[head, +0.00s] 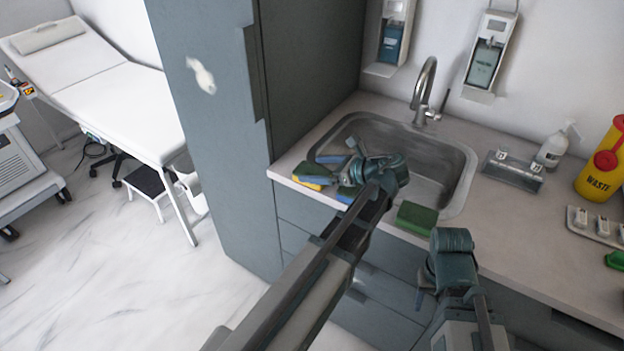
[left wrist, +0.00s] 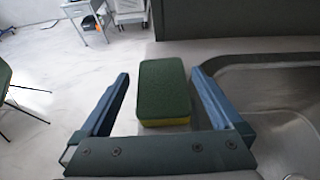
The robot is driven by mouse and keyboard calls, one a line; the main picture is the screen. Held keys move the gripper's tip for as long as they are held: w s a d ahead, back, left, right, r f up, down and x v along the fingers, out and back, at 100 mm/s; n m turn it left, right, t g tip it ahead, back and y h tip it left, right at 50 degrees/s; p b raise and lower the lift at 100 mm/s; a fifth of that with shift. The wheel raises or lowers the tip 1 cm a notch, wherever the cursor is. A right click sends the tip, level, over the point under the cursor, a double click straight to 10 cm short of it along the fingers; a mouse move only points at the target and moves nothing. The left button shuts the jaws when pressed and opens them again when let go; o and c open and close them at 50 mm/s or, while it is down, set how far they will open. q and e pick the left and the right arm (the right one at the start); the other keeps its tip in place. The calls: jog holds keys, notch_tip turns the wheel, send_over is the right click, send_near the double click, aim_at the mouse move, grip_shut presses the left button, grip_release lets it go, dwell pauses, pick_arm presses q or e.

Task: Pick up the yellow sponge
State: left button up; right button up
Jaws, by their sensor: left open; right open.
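The yellow sponge (head: 309,184) lies near the counter's left front corner, left of the sink. It has a dark green top and a yellow lower layer. My left gripper (head: 327,170) is open and empty, just right of the sponge in the head view. My right gripper (head: 422,294) is low in front of the counter; its fingers are mostly hidden behind its wrist.
A second green sponge (head: 416,217) lies at the sink's front edge. The steel sink (head: 440,165) with its tap (head: 424,90) is right of the left gripper. A tall grey cabinet (head: 222,130) stands close on the left. The counter (head: 520,225) right of the sink has bare room.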

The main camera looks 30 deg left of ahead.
aim_at(303, 168)
pick_arm(q)
jog(key=shift+a+f, duration=0.1)
jog(key=shift+a, duration=0.15)
jog(key=b+x, duration=0.2)
jog(key=x, duration=0.3)
jog(key=c, duration=1.1)
jog(key=shift+c, duration=0.2)
